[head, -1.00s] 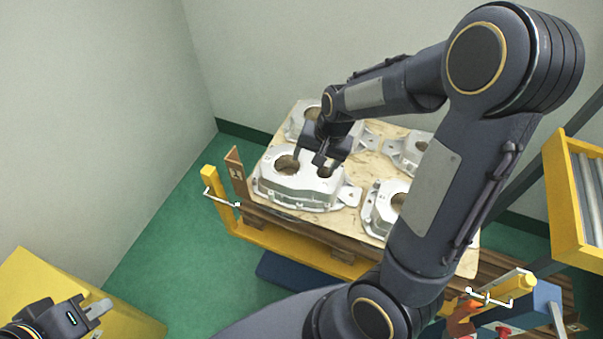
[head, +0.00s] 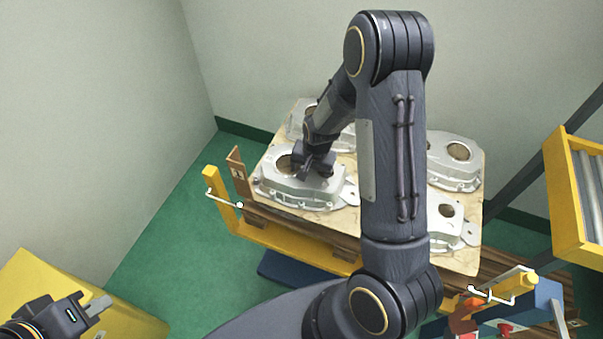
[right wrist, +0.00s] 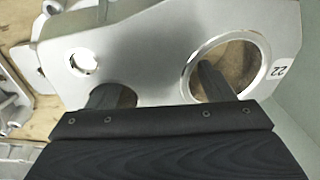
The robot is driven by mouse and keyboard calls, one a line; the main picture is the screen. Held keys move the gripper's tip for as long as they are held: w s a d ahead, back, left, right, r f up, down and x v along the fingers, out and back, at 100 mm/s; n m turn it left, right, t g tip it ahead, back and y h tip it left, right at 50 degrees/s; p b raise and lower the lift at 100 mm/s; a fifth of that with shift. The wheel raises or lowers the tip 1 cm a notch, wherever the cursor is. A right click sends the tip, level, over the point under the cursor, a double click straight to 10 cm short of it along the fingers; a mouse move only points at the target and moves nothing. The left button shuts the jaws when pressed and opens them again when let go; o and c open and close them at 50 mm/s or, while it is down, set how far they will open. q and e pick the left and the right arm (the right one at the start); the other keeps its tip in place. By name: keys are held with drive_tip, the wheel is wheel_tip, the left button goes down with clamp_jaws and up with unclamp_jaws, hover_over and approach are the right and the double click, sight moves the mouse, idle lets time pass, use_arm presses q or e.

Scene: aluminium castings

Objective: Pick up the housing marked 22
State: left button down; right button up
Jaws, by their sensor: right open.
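The housing marked 22 (head: 285,188) is a silver casting at the near left corner of the pallet. In the right wrist view, its label 22 sits beside a large round bore, and its flat top (right wrist: 150,60) fills most of the picture. My right gripper (head: 317,172) is open over this housing. In the right wrist view, one finger of the right gripper (right wrist: 158,84) is at the large bore and the other at a smaller opening, with a metal web between them. I cannot tell how deep the fingertips are. My left gripper (head: 97,306) is at the lower left, far from the housing.
Other castings share the pallet, including one at the far right (head: 454,162) and one at the near right (head: 445,222). Yellow posts (head: 222,195) with white handles stand at the pallet's front corners. Walls close off the back and left.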

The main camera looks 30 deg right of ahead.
drive_tip(key=shift+c, duration=0.4)
clamp_jaws()
drive_tip(key=shift+w+r, duration=0.1)
drive_tip(key=shift+r, duration=0.05)
drive_tip(key=shift+r, duration=0.1)
